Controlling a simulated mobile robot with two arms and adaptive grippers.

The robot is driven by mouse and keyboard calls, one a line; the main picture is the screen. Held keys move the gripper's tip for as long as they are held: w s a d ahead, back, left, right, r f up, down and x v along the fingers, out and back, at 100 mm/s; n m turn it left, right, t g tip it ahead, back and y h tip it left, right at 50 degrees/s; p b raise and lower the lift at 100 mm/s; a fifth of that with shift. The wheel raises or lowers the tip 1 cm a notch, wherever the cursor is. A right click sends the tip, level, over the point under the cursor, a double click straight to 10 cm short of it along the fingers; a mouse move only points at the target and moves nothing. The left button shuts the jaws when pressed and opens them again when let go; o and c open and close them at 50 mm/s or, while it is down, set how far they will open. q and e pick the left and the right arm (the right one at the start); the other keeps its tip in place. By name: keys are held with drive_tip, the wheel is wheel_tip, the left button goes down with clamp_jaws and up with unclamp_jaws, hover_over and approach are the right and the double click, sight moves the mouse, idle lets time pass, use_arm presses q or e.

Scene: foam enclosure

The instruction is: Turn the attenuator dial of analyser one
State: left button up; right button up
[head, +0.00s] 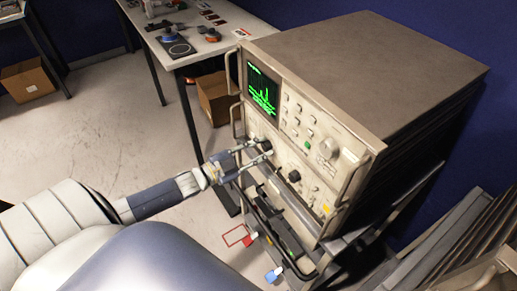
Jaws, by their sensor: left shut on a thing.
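The analyser (365,55) is a large grey-beige instrument in a rack, with a lit green trace on its screen (263,90). My left gripper (266,151) reaches in from the left to its lower front panel. Its fingers are shut on a small dark dial there, mostly hidden between the fingertips. I cannot read any label to confirm it as the attenuator dial. Another dark knob (294,176) sits to the right of the gripper, and a large pale knob (328,148) is on the upper panel. My right gripper is not in view.
Metal handles (236,122) stick out at the front's left edge. Below is a rack shelf (272,222) with dark rails. A white table (215,50) with small items stands behind, a cardboard box (213,98) beneath it. Open floor (100,130) lies to the left.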

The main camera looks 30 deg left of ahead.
use_arm(q)
drive_tip(key=shift+r, duration=0.1)
idle(0.4)
drive_tip(key=o, duration=1.1)
drive_tip(key=v, duration=1.2)
drive_tip(key=s+a+f+n+g+y, duration=0.1)
drive_tip(key=s+f+n+g+y, duration=0.15)
drive_tip(key=f, duration=0.75)
drive_tip(key=s+a+f+n+g+y, duration=0.2)
drive_tip(key=s+f, duration=0.2)
drive_tip(key=f, duration=0.6)
drive_tip(key=s+a+f+n+g+y, duration=0.1)
drive_tip(key=s+f+n+g+y, duration=0.2)
drive_tip(key=f, duration=0.7)
drive_tip(key=s+d+f+g, duration=0.2)
drive_tip(key=s+d+f, duration=0.4)
drive_tip(key=s, duration=0.1)
drive_tip(key=s+d+f+n+g, duration=0.1)
drive_tip(key=s+d+f+g, duration=0.2)
drive_tip(key=s+d+f, duration=0.2)
drive_tip(key=s+d+f+g, duration=0.3)
drive_tip(key=s+d+f, duration=0.3)
drive_tip(key=s, duration=0.5)
drive_tip(key=shift+s+d+f+n+h, duration=0.1)
drive_tip(key=shift+d+f+n+h, duration=0.1)
drive_tip(key=shift+f, duration=0.2)
drive_tip(key=shift+s+d+f+n+h, duration=0.1)
drive_tip(key=shift+f+h, duration=0.05)
drive_tip(key=shift+f, duration=0.3)
